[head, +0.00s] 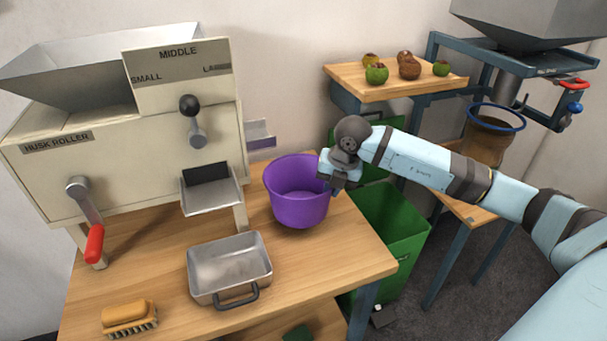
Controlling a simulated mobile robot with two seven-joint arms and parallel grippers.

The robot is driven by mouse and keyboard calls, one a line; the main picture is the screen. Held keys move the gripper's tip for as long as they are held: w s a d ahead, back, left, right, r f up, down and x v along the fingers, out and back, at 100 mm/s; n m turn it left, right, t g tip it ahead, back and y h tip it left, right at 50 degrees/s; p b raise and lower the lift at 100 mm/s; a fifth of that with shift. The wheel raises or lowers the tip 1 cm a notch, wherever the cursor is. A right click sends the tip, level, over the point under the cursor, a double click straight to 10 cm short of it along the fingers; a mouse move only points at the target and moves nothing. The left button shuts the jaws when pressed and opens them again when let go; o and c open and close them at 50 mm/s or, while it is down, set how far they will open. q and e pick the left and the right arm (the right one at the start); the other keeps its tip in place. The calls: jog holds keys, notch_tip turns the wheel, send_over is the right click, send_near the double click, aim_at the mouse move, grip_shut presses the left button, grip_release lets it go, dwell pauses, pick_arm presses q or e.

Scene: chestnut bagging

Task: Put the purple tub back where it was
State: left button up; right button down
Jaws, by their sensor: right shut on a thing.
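The purple tub (298,205) is upright and looks empty. It is at the right part of the wooden table (349,255), beside the husk roller machine. My right gripper (333,180) is shut on the tub's right rim. I cannot tell whether the tub's base touches the table or is slightly above it. My left gripper does not show.
The husk roller (120,155) stands left, its chute (211,192) near the tub. A metal pan (229,270) and a brush (129,316) lie in front. A green bin (395,220) stands beyond the table's right edge.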

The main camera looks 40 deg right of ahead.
aim_at(311, 158)
jog(key=w+d, duration=0.1)
jog(key=w, duration=0.3)
jog(key=w+d, duration=0.1)
jog(key=w, duration=0.3)
jog(key=w+b, duration=0.1)
jog(key=w, duration=0.3)
jog(key=shift+d, duration=0.4)
jog(key=shift+w, duration=0.25)
jog(key=x, duration=0.1)
jog(key=b+x, duration=0.1)
jog(key=x, duration=0.1)
jog(key=shift+s+d+f, duration=0.2)
jog(key=shift+s+f, duration=0.1)
jog(key=shift+s, duration=0.05)
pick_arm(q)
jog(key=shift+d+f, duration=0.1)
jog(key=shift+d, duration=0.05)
pick_arm(e)
jog(key=shift+f, duration=0.1)
jog(key=c, duration=1.2)
grip_release()
